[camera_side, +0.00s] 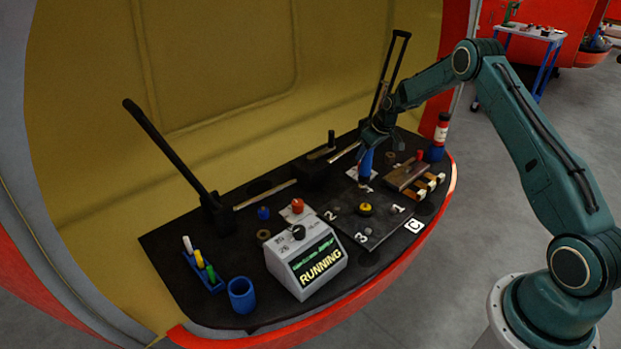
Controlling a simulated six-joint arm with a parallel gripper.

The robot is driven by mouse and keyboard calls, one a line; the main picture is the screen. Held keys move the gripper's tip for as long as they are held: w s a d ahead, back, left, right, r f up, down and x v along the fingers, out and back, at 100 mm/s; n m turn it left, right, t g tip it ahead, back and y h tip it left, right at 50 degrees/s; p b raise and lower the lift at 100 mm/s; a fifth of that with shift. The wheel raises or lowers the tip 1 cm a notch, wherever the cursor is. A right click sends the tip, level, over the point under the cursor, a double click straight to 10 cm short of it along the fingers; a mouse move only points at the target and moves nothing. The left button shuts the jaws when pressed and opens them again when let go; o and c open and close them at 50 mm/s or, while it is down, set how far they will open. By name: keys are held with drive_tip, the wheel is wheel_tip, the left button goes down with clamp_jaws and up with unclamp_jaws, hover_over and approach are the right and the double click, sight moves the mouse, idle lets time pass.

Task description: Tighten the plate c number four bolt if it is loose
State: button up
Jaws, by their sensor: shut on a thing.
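Plate C (382,234) is a dark flat plate on the black worktop, with a white C label (414,226) at its front corner. White numerals 1, 2 and 3 show on it, with small bolts near them and a yellow round piece (365,209) in the middle. My gripper (371,139) is shut on a blue tool (366,163), held roughly upright. The tool's lower end is at or just above the plate's far corner. The number four and its bolt are hidden or too small to make out there, so I cannot tell whether they touch.
A grey box (308,265) with a knob and a lit "RUNNING" display stands left of the plate. A black lever (165,145) rises at left, another (397,65) behind my gripper. A brown block (406,175), a red-and-blue bottle (438,138), a blue cup (241,295) and a marker holder (203,270) stand around.

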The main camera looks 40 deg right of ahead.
idle(0.6)
drive_tip(key=shift+r, duration=2.75)
